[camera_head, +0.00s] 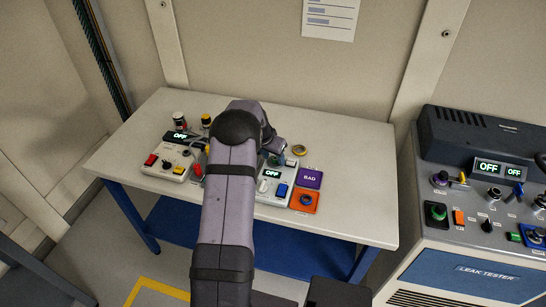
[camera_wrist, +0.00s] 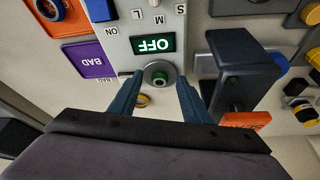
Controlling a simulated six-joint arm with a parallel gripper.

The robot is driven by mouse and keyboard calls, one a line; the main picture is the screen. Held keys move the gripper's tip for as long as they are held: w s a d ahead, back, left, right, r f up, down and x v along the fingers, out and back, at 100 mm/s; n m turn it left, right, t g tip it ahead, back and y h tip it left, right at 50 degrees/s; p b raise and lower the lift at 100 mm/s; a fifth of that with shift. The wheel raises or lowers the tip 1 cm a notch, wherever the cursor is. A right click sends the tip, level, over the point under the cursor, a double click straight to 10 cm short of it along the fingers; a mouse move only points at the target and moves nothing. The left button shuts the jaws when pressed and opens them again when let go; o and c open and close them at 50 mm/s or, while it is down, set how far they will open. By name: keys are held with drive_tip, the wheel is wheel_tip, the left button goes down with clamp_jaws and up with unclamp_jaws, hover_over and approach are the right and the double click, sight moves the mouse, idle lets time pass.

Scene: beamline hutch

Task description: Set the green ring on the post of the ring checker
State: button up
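The ring checker (camera_head: 262,187) is a pale box on the table with a lit OFF display (camera_wrist: 153,43), seen upside down in the wrist view. Beside the display is a round grey base (camera_wrist: 147,72). The small green ring (camera_wrist: 160,82) shows on this base with a dark centre and seems to sit around the post; its exact height is hard to tell. My gripper (camera_wrist: 159,78) points down there, its two dark blue fingers spread either side of the ring with visible gaps. In the head view, my arm partly hides the checker and the fingertips.
A yellow ring (camera_head: 299,150) lies on the table behind the checker. A purple BAD pad (camera_head: 309,178) and an orange pad (camera_head: 304,199) with a blue ring are at its right. Another control box (camera_head: 168,160) stands left. A black bracket (camera_wrist: 240,70) rises close to one finger.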

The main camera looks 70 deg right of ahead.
drive_tip(key=b+v, duration=0.2)
drive_tip(key=v, duration=0.5)
drive_tip(key=shift+b, duration=0.35)
drive_tip(key=shift+r, duration=0.1)
drive_tip(key=w+a+r+n+t+y, duration=0.1)
drive_tip(key=w+a+n, duration=0.4)
drive_tip(key=w+a, duration=0.75)
drive_tip(key=w+a+r+n+t+y, duration=0.1)
drive_tip(key=w+a+n, duration=0.4)
drive_tip(key=w+a, duration=0.7)
drive_tip(key=s+a+n+y, duration=0.1)
drive_tip(key=s+a+n, duration=0.15)
drive_tip(key=a, duration=0.75)
drive_tip(key=s+a+n, duration=0.1)
drive_tip(key=a+n, duration=0.2)
drive_tip(key=a, duration=0.7)
drive_tip(key=s+a+f+n+y, duration=0.1)
drive_tip(key=s+a+n, duration=0.4)
drive_tip(key=s+a, duration=0.3)
drive_tip(key=a, duration=0.4)
drive_tip(key=shift+s+a+f+g, duration=0.35)
drive_tip(key=shift+a+g, duration=0.05)
